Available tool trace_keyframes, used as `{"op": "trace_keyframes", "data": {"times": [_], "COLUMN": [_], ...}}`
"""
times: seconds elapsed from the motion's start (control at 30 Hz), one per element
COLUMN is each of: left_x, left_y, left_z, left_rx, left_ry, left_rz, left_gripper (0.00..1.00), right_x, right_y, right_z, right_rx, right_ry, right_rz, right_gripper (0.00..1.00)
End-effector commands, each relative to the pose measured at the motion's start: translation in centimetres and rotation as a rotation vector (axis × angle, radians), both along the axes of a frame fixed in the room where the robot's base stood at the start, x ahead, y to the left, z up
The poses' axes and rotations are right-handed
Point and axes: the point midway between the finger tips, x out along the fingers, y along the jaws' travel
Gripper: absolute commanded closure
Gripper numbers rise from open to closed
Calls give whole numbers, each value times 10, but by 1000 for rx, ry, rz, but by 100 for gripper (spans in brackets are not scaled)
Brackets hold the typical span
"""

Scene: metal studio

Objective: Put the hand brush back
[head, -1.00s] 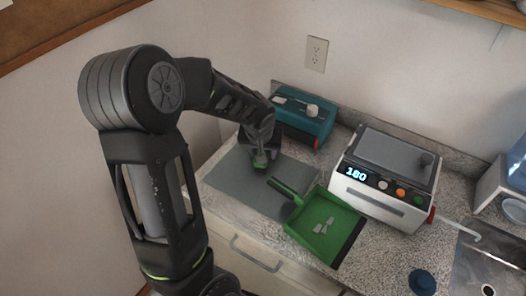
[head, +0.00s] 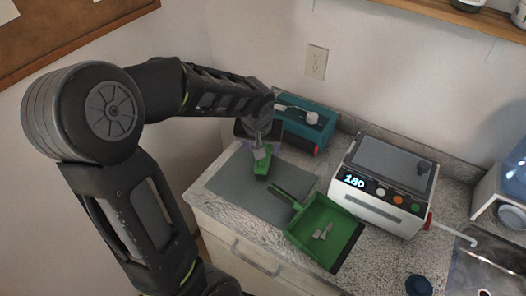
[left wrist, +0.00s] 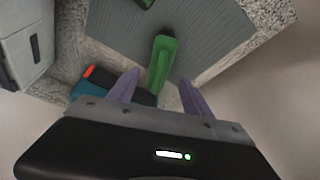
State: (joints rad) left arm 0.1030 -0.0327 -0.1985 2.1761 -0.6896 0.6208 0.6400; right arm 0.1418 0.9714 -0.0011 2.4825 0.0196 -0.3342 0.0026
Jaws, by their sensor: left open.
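The green hand brush (head: 262,164) is at the back of the grey mat (head: 285,203), below my left gripper (head: 259,141). In the left wrist view the brush (left wrist: 162,62) shows as a green bar over the mat, between and beyond the two purple fingertips (left wrist: 158,88). The fingers are spread apart, with gaps on both sides of the brush, and do not hold it. Part of the brush is hidden by the gripper in the head view. The green dustpan (head: 309,221) lies to the right with pale scraps (head: 322,232) in it. My right gripper is not in view.
A teal box (head: 318,130) with a white-headed item stands behind the mat. A white device reading 180 (head: 380,192) is at the right, beside the sink (head: 482,262). A dark blue round item (head: 419,285) is near the front. The mat's front left is clear.

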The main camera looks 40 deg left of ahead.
Motion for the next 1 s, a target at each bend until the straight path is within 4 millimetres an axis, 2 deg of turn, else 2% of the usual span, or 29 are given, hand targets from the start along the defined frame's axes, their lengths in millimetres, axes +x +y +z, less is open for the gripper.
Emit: {"op": "trace_keyframes", "data": {"times": [0.1, 0.27, 1.0], "left_x": [-6, -11, -12], "left_y": [-4, -6, -7], "left_z": [20, 32, 33], "left_rx": [0, -1, 0], "left_ry": [-4, 0, 1], "left_rz": [-1, -1, -1], "left_gripper": [42, 42, 42], "right_x": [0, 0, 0], "right_y": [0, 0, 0], "right_z": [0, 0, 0], "right_rx": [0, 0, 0], "right_ry": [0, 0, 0], "right_rz": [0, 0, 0], "right_gripper": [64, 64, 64]}}
